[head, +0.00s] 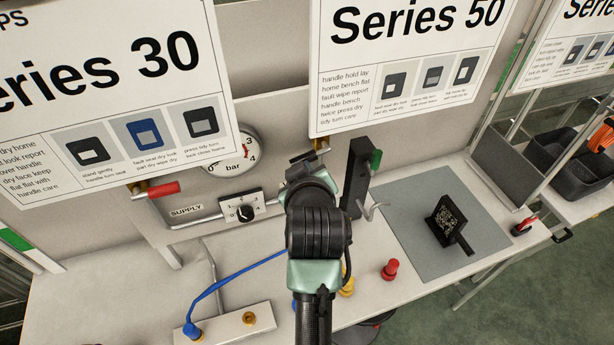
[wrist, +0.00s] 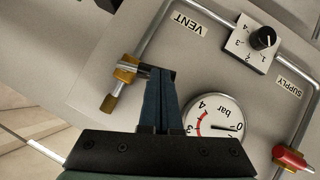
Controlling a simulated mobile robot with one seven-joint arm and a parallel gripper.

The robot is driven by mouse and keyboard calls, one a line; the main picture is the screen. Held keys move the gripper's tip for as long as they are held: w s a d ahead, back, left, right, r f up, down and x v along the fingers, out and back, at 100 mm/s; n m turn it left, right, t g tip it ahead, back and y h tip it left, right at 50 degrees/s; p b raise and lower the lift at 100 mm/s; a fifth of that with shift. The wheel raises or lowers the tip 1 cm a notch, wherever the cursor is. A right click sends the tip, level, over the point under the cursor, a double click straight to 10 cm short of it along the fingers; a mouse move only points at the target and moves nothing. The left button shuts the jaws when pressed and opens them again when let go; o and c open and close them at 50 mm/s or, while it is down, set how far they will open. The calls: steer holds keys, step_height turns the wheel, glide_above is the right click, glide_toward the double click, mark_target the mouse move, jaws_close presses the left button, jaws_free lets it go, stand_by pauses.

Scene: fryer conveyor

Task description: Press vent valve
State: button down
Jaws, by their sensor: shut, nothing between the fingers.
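The vent valve (wrist: 126,68) is a brass fitting on the pipe below the upside-down VENT label (wrist: 187,23) in the wrist view. A dark part extends right from it, partly hidden behind my fingertips. My gripper (wrist: 161,75) is shut and empty, its fingertips overlapping that dark part. I cannot tell whether they touch it. In the head view a little of the brass valve (head: 321,145) shows above my arm, which hides my gripper there.
A pressure gauge (head: 232,153), a selector knob (head: 244,212) and a red-handled supply valve (head: 163,190) sit on the panel. Series signs hang above. The bench holds a blue hose (head: 235,273), a red fitting (head: 390,269) and a grey mat (head: 411,220) bearing a black tool (head: 447,222).

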steer(key=f+n+t+h+b, duration=0.1)
steer(key=n+b, duration=0.1)
steer(key=b, duration=0.1)
steer(key=d+f+n+t+h+b, duration=0.1)
steer(key=f+n+t+h+b, duration=0.1)
steer(key=b, duration=0.2)
steer(key=w+d+f+n+t+h+b, duration=0.1)
steer(key=n+h+b, duration=0.1)
steer(key=n+b, duration=0.1)
steer(key=shift+d+f, duration=0.1)
steer(key=shift+f, duration=0.15)
